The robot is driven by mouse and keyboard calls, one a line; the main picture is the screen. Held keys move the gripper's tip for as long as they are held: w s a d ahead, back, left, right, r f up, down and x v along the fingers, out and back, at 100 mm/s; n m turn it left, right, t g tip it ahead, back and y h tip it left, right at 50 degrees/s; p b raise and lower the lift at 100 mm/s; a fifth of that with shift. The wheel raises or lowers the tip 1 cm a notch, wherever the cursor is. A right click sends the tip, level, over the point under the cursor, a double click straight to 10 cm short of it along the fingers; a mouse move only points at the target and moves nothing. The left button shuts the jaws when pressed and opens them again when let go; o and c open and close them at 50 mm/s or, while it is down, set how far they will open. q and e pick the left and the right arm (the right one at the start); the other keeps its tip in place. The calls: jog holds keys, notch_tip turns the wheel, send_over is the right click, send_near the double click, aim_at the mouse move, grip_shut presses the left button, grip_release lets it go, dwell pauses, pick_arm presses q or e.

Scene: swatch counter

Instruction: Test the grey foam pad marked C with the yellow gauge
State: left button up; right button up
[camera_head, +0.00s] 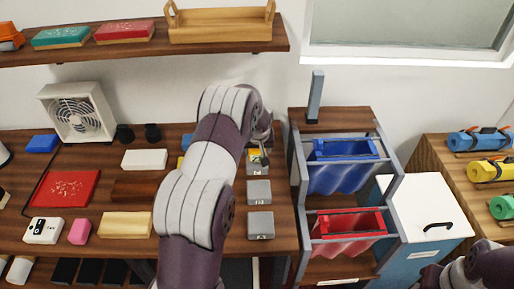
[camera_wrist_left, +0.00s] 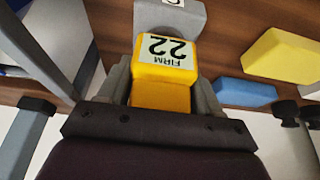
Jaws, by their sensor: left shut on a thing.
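My left gripper (camera_wrist_left: 162,92) is shut on the yellow gauge (camera_wrist_left: 163,95), with a finger on each side of it. The gauge's label reads FIRM 22, upside down in the left wrist view. Right beyond the gauge is a grey foam pad (camera_wrist_left: 185,20) with a white label, cut off by the frame, that looks like a C. The gauge's end overlaps this pad in the picture and seems to be against it. In the head view the gauge (camera_head: 257,156) is over the rearmost grey pad (camera_head: 258,170), partly hiding it. My right gripper is out of view.
Two more grey pads, a middle one (camera_head: 259,192) and a front one (camera_head: 260,225), lie in the same column. Left of my arm are a white block (camera_head: 144,159), a red pad (camera_head: 67,188) and a fan (camera_head: 77,112). A rack with blue (camera_head: 346,150) and red bins stands right.

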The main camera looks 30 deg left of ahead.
pick_arm(q)
jog(key=shift+s+f+b, duration=0.1)
jog(key=shift+f+b, duration=0.4)
dwell(1.3)
notch_tip(320, 180, up, 7)
jog(key=p, duration=0.4)
jog(key=shift+r+p, duration=0.1)
jog(key=shift+p, duration=0.2)
jog(key=shift+w+d, duration=0.1)
jog(key=shift+w, duration=0.1)
dwell(0.5)
